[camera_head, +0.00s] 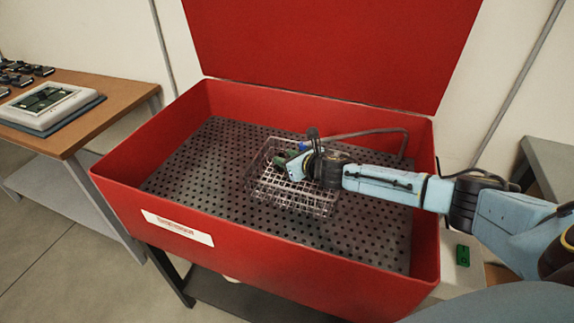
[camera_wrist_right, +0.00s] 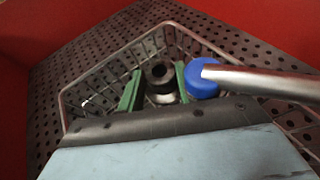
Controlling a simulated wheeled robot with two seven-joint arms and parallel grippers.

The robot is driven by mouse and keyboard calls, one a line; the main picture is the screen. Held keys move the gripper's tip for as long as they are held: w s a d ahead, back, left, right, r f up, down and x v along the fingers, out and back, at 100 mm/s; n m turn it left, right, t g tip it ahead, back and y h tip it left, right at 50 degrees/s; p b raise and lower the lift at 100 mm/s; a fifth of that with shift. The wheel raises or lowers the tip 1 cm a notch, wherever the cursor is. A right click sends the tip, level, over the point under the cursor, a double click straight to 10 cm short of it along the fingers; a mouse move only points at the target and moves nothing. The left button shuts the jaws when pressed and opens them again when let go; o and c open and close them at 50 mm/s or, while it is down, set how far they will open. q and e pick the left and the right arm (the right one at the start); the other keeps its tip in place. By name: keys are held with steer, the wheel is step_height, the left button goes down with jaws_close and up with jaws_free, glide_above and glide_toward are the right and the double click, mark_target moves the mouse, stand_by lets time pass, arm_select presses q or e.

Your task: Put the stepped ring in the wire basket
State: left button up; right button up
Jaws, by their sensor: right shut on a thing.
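The wire basket (camera_head: 322,205) sits on the perforated floor of the red tub. It also shows in the right wrist view, where its rim (camera_wrist_right: 92,70) surrounds the gripper. My right gripper (camera_head: 285,157) is over the basket, with its fingertips pointing down into it. In the right wrist view its green fingers (camera_wrist_right: 157,86) are shut on the stepped ring (camera_wrist_right: 160,74), a dark piece with a round hole and a paler lower part. I cannot tell whether the ring touches the basket floor. The ring is hidden in the head view. My left gripper is not in view.
A metal spout with a blue tip (camera_wrist_right: 203,78) reaches over the basket close beside the right finger. The red tub (camera_head: 130,192) has raised walls and an open lid (camera_head: 330,50). The perforated floor (camera_head: 195,165) left of the basket is clear. A wooden table (camera_head: 105,112) stands left.

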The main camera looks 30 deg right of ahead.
steer(key=shift+d+f, duration=0.1)
steer(key=shift+d, duration=0.05)
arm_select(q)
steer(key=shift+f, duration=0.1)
arm_select(e)
steer(key=shift+d+f+b, duration=0.1)
steer(key=shift+f+b, duration=0.3)
steer(key=shift+f, duration=0.4)
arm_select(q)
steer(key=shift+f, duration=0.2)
arm_select(e)
steer(key=o, duration=1.2)
steer(key=shift+r, duration=0.2)
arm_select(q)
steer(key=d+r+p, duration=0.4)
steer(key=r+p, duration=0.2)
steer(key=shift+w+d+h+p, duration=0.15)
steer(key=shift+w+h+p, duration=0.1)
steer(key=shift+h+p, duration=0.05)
arm_select(e)
steer(key=shift+a+r+v, duration=0.1)
steer(key=shift+r+v, duration=0.1)
steer(key=shift+v, duration=1.85)
steer(key=shift+a+r+v, duration=0.15)
steer(key=shift+r+v, duration=0.05)
steer(key=shift+v, duration=1.85)
steer(key=shift+a+r+v, duration=0.1)
steer(key=shift+r+v, duration=0.05)
steer(key=shift+v, duration=1.9)
